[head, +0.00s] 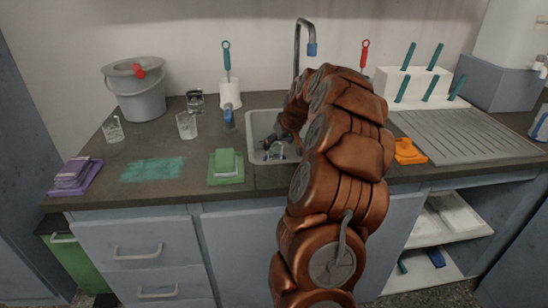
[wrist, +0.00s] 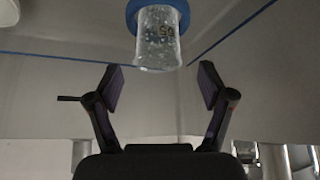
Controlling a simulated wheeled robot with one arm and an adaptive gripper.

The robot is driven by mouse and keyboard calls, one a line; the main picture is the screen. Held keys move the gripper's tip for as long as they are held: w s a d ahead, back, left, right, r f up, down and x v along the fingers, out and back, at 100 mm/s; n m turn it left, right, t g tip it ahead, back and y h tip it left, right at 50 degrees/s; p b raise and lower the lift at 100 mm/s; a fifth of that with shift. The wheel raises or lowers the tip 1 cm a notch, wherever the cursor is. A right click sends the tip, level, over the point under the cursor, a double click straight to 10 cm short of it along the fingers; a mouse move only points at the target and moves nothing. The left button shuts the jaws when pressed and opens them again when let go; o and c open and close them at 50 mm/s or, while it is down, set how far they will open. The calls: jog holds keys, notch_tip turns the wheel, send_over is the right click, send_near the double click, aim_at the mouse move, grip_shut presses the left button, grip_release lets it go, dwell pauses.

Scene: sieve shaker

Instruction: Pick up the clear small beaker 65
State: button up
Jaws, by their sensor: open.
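A clear small beaker (wrist: 158,42) shows at the top centre of the wrist view, with a dark marking too blurred to read for sure. A blue ring or disc (wrist: 133,12) shows around its far end. My gripper (wrist: 160,76) is open and empty, its two fingers spread to either side below the beaker, apart from it. The arm hides part of the basin, and the fingers are hard to make out there.
Clear beakers (head: 187,125) and (head: 113,130) stand on the counter left of the sink, with a darker glass (head: 195,101) behind. The faucet (head: 299,45) rises behind the sink.

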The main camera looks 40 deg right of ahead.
aim_at(275, 146)
jog(key=x, duration=0.5)
jog(key=shift+d+b, duration=0.1)
jog(key=shift+b, duration=0.25)
jog(key=c, duration=1.4)
jog(key=shift+r, duration=0.4)
jog(key=shift+r+p, duration=0.65)
jog(key=shift+r, duration=4)
